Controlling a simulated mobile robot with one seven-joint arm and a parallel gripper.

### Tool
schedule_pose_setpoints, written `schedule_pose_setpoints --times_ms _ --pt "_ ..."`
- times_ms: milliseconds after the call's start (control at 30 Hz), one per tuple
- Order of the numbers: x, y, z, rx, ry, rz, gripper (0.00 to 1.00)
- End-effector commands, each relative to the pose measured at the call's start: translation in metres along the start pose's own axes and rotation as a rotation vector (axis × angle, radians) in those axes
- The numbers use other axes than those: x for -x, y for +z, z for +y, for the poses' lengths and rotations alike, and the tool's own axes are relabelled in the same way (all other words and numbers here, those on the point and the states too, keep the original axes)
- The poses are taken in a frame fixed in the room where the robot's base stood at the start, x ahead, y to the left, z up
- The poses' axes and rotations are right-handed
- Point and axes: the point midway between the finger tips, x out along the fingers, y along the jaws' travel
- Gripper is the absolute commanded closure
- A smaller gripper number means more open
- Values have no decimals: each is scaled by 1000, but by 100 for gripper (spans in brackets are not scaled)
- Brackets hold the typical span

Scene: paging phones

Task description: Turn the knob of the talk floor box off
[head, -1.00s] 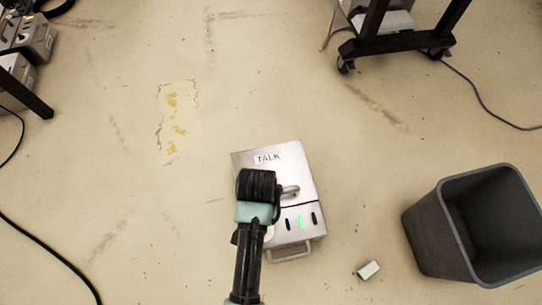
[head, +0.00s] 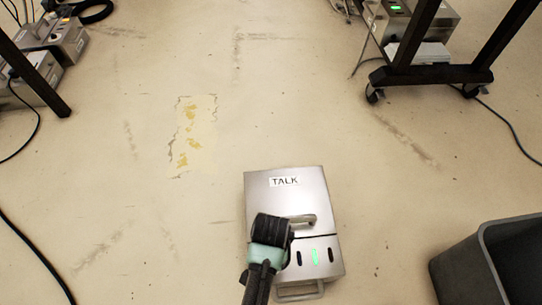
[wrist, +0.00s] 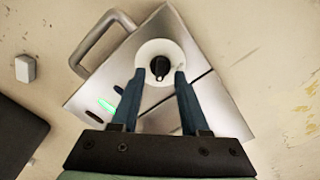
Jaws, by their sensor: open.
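The talk floor box (head: 290,195) is a silver metal case labelled TALK, lying on the floor in the lower middle of the head view. A lit green marker (head: 315,256) shows on its front panel. In the wrist view, the box (wrist: 205,100) fills the middle, and its black knob (wrist: 160,67) sits on a round white disc. My gripper (wrist: 159,75) is open, with one blue finger on each side of the knob; I cannot tell whether they touch it. In the head view, my gripper (head: 272,230) hides the knob.
A dark grey bin (head: 480,260) stands to the right of the box. A wheeled dark stand (head: 425,75) is at the upper right, and more metal boxes (head: 60,40) are at the upper left. Cables lie along the left. The floor beyond the box is clear.

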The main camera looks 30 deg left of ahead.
Motion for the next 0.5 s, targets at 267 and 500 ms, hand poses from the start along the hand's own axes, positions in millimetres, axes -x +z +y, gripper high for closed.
schedule_pose_setpoints --times_ms 267,500 --pt "-4 0 0 0 0 1 55" --pt "-3 0 0 0 0 0 82"
